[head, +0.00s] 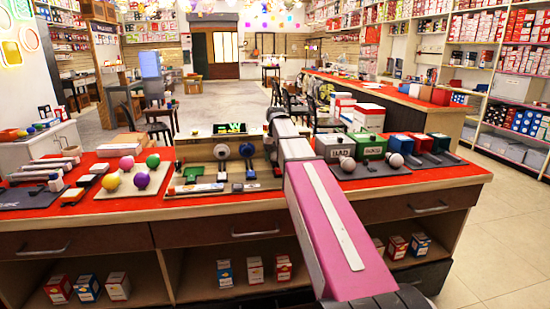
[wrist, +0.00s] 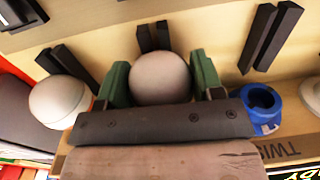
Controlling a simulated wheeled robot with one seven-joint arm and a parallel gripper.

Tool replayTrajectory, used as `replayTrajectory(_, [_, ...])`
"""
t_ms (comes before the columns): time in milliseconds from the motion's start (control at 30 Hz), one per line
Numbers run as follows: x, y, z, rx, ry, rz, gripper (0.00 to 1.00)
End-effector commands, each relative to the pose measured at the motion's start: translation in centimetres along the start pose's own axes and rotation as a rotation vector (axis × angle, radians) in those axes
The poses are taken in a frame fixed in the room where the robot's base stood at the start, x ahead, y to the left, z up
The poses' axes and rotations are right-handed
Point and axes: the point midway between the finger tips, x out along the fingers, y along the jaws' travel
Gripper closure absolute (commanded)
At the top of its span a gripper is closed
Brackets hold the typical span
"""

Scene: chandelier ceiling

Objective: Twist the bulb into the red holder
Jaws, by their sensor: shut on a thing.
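My gripper (wrist: 157,88) shows in the wrist view with its two green fingers on either side of a pale round bulb (wrist: 160,76). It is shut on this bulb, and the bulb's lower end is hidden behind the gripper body. A blue ring-shaped holder (wrist: 262,104) with an open hole stands just right of the gripper. I cannot make out the red holder in either view; the gripper or arm may cover it. In the head view my arm reaches to the counter, and its fingers are hidden.
A second pale bulb (wrist: 58,101) stands left of the gripper, and another (wrist: 312,96) is at the right edge. Dark paired bars (wrist: 271,38) stand on the pale board. The red-topped counter (head: 130,208) also holds coloured balls (head: 126,163) and boxes (head: 372,146).

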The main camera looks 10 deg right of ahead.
Motion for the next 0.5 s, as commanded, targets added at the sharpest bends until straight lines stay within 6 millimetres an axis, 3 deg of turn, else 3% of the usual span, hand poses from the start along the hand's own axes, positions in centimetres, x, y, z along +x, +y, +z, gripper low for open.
replayTrajectory(500, [0.02, 0.08, -0.47, 0.001, 0.000, -0.046, 0.62])
